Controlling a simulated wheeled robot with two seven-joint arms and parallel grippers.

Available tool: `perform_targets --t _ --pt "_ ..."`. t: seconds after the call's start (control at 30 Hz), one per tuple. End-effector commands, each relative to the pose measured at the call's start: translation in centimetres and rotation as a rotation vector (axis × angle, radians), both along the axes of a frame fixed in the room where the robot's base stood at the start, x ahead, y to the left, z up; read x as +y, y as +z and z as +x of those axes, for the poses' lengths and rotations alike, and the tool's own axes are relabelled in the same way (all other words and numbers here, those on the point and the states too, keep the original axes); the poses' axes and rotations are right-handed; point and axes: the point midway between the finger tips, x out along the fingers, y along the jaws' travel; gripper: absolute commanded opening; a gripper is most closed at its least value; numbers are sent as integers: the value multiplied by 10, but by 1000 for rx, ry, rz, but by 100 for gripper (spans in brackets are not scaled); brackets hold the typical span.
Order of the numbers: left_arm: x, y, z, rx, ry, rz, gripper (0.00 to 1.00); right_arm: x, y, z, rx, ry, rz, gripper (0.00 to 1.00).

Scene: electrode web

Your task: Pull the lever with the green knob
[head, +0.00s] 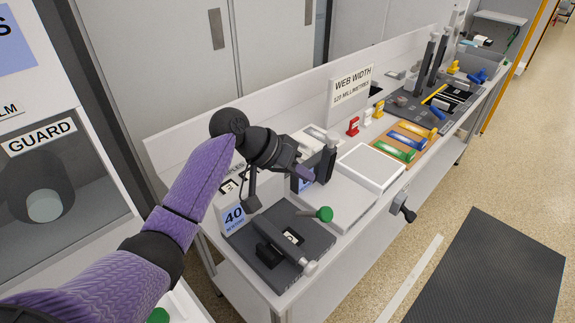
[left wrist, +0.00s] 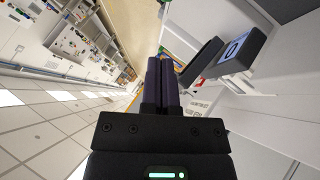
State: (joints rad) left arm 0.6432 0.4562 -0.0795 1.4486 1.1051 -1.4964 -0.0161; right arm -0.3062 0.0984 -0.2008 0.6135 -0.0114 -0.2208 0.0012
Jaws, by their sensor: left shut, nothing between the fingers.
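The green knob (head: 324,214) sits at the end of a short dark lever at the right edge of the dark-plated fixture (head: 275,262) on the bench. My left gripper (head: 304,173) is above and behind the knob in the head view, apart from it, and its fingers point to the right. In the left wrist view its two dark fingers (left wrist: 161,78) lie together with nothing between them. The green knob cannot be made out in the left wrist view. My right gripper is in neither view.
A sign reading 40 (head: 233,215) stands behind the fixture, and a dark post (head: 326,160) rises near my left gripper. A white block (head: 371,168), a tray with coloured handles (head: 409,141) and a web width sign (head: 350,91) are farther along. Another green piece (head: 158,316) shows at the bottom left.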

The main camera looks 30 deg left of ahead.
Motion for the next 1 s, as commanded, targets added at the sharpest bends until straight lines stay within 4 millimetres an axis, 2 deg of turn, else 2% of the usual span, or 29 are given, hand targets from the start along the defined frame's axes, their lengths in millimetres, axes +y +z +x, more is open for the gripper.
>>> perform_targets --t 0.1,0.33,0.77,0.93,1.0 --pt "-16 -21 10 1 -1 -2 0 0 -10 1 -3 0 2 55" --pt "-30 -47 0 2 -1 1 0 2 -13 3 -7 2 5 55" --pt "-33 -52 -3 0 1 2 0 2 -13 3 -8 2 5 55" --pt "-40 -55 -7 -15 1 48 0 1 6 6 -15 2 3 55" --pt "-43 -59 -8 -23 0 64 0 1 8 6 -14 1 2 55"
